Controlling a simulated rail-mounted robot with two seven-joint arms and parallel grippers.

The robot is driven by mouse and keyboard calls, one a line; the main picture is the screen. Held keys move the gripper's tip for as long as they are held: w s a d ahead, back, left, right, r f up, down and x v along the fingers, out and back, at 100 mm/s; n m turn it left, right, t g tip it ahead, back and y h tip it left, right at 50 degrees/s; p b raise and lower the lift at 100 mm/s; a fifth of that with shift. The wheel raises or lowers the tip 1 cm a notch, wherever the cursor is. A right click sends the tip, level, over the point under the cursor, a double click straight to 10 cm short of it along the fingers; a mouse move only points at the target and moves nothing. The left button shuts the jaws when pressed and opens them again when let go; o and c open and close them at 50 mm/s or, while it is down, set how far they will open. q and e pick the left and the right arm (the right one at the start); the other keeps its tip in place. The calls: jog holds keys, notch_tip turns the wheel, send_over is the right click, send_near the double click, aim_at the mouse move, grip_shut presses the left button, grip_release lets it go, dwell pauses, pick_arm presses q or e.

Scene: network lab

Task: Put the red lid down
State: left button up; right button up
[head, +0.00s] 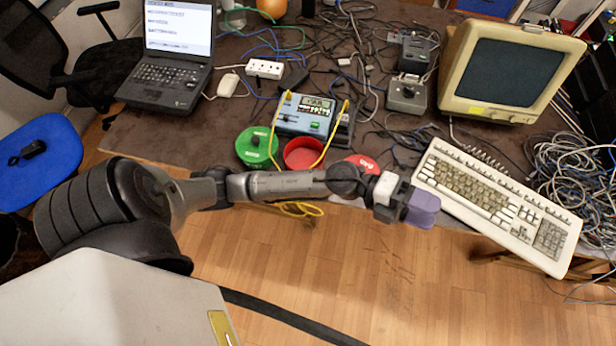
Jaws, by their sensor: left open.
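The red lid (365,161) lies near the table's front edge, partly hidden behind my left arm's wrist. Pale lettering shows on it. To its left is a round red container (303,153), which looks uncovered. A round green container or lid (257,147) with a dark knob is further left. My left gripper (422,208) has purple fingertips and is right of and nearer than the red lid, by the table's front edge. It is open, nothing shows in it, and it is apart from the lid in the picture. My right gripper is out of view.
A beige keyboard (492,205) lies just right of my left gripper, overhanging the front edge. Behind stand a blue meter (305,115) with yellow leads, a monitor (510,72) and a laptop (172,60). Tangled cables (575,165) cover the right side. The brown table (195,140) is clear at front left.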

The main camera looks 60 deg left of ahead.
pick_arm(q)
jog(key=s+a+f+n+t+y, duration=0.1)
jog(key=a+f+n+t+y, duration=0.4)
jog(key=n+y, duration=0.6)
jog(key=s+a+f+n+t+y, duration=0.1)
jog(key=s+a+f+n+y, duration=0.15)
jog(key=a+n+y, duration=0.8)
jog(key=s+d+f+n+g+h, duration=0.1)
jog(key=s+f+n+g, duration=0.2)
jog(key=s+f+g, duration=0.3)
jog(key=s+d+f+n+g+h, duration=0.2)
jog(key=s+f+g, duration=0.5)
jog(key=s, duration=0.6)
jog(key=shift+s+d+f+n, duration=0.15)
jog(key=shift+f+n, duration=0.3)
jog(key=shift+f, duration=0.05)
jog(key=shift+h, duration=0.25)
